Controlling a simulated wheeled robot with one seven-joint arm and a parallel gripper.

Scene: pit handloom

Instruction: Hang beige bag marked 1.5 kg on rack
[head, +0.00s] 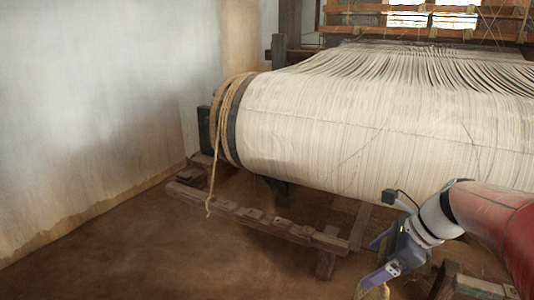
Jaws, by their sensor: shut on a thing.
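My gripper (369,264) is low at the bottom right, with two purple fingers pointing left and down. A beige thing (372,292), seemingly the bag, hangs at the fingers and is cut off by the bottom edge. Its 1.5 kg mark cannot be read, and the grip is only partly visible. A low wooden beam with blocks along it (270,222), possibly the rack, lies left of my gripper below the loom roller. My gripper is apart from this beam.
A large roller of pale warp threads (330,130) fills the upper right, above my gripper. A rope (215,165) hangs from its left end. Wooden timbers (440,285) stand at the bottom right. The earthen floor (150,255) at left is clear, up to the wall (90,110).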

